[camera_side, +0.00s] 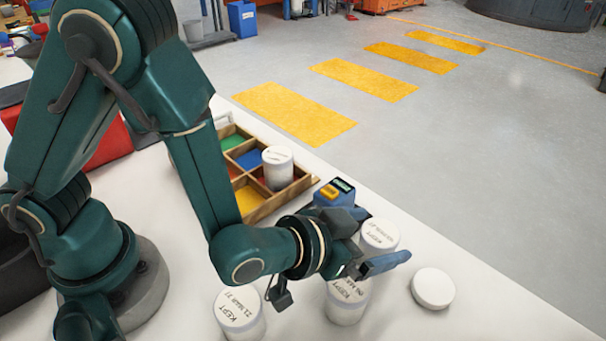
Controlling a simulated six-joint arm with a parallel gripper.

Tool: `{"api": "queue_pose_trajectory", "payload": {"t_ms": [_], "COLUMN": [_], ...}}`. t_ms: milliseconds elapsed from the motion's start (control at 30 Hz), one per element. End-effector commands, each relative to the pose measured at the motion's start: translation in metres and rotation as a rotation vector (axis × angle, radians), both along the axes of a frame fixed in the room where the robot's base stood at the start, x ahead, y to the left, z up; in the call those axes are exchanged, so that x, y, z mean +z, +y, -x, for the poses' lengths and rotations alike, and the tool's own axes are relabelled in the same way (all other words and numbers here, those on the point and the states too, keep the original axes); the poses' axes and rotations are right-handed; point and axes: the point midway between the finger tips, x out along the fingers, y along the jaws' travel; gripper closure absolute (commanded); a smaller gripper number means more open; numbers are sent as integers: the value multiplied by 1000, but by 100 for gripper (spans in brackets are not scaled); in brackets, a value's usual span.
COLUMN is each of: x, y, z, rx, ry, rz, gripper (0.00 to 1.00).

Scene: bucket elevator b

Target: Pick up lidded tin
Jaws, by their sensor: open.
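Several white round tins with flat tops stand on the white table; I cannot tell which one the task means. A far tin (380,234) shows between the fingers of my gripper (384,238), which is open, its lower part partly hidden by a finger. A nearer tin (346,308) stands just below my gripper in the picture, partly covered by it. Another tin (239,315) with dark writing stands at the front left. One more tin (278,170) stands in a compartment of the wooden tray (262,212). I cannot tell whether the fingers touch any tin.
A white round disc, perhaps a loose lid (433,288), lies right of my gripper. A blue and yellow device (335,192) sits beside the tray. A red box (108,142) is at the left. The table's edge runs along the right, with grey floor beyond.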

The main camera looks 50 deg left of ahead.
Motion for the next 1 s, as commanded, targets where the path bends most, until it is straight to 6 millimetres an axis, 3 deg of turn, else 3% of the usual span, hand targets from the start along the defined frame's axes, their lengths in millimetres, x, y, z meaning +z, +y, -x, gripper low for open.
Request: {"api": "queue_pose_trajectory", "payload": {"t_ms": [300, 633, 867, 900, 1000], "x": [-19, -22, -22, -21, -21], "y": [-7, -8, -8, -8, -8], "z": [-37, -41, -41, -41, -41], "rx": [3, 1, 1, 1, 1], "ry": [-1, -1, -1, -2, -2], "rz": [2, 2, 2, 2, 2], "gripper": [0, 0, 88, 93, 94]}}
